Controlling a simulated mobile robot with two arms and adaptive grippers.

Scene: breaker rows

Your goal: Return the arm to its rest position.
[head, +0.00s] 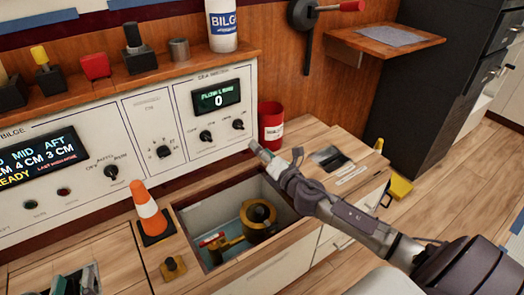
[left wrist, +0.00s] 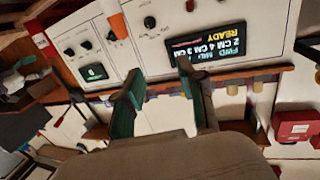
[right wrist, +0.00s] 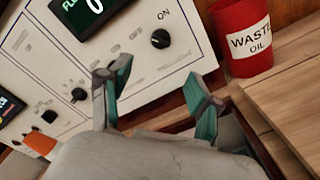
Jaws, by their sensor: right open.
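My right arm (head: 365,222) reaches in from the lower right of the head view, across the counter's right part. Its gripper (head: 258,148) is in front of the white panel, left of the red waste oil can (head: 272,126). In the right wrist view the right gripper (right wrist: 155,80) has its green-padded fingers apart, with nothing between them. My left gripper (head: 75,283) is partly cut off at the lower left of the head view. In the left wrist view its fingers (left wrist: 160,70) are apart and empty, with the display panel beyond.
An open bilge hatch (head: 212,206) holds a yellow pump-like part (head: 258,218), below and left of my right arm. An orange cone (head: 149,212) stands left of it. A panel with knobs (head: 210,112) rises behind. A wooden shelf (head: 385,41) juts out at upper right.

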